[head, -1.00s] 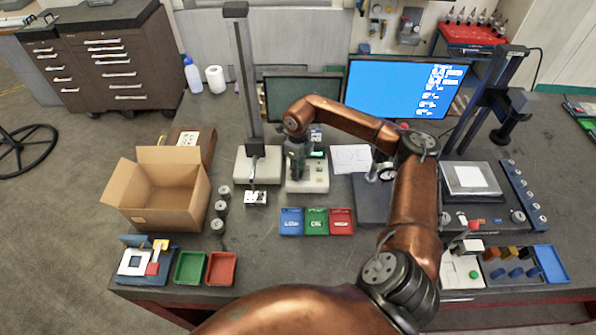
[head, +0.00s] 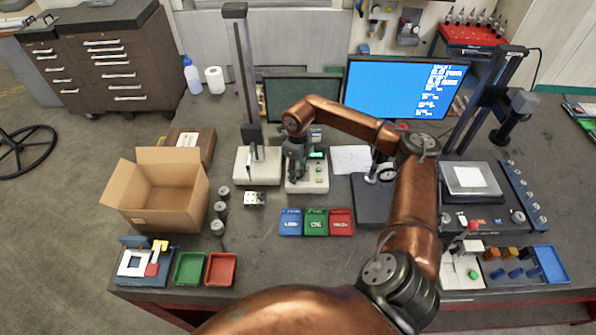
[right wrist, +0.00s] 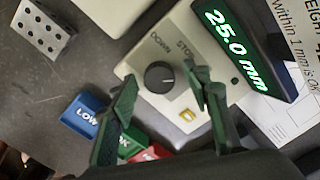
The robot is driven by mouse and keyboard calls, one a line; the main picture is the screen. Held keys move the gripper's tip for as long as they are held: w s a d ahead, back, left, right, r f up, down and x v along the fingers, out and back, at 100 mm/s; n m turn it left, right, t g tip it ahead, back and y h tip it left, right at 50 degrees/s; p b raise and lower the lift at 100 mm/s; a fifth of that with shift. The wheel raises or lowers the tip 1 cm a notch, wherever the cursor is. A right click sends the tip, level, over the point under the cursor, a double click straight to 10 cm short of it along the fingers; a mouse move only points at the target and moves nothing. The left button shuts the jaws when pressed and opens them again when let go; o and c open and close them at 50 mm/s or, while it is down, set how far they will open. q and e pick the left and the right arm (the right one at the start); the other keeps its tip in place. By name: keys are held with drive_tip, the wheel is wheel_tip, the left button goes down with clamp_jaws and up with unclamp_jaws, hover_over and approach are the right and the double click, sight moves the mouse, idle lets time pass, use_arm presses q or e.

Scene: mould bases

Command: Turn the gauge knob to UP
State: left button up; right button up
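The gauge control box (right wrist: 215,60) fills the middle of the right wrist view, with a lit display (right wrist: 237,50) reading 25.0 mm. Its round black knob (right wrist: 160,77) sits on the pale face near the labels DOWN and STOP. No UP label is visible. I cannot clearly read where the knob points. My right gripper (right wrist: 159,74) is open, with one finger on each side of the knob and gaps between. In the head view my right gripper (head: 295,168) hangs over the control box (head: 308,182) and hides the knob. My left gripper is out of view.
The tall gauge stand (head: 241,80) rises left of the box, with a metal block (head: 254,199) before its base. Blue (head: 291,222), green (head: 316,222) and red (head: 341,222) trays lie in front. A paper sheet (head: 351,159) lies to the right.

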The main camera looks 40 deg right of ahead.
sight(298, 173)
wheel_tip(298, 173, up, 12)
idle(0.7)
idle(0.4)
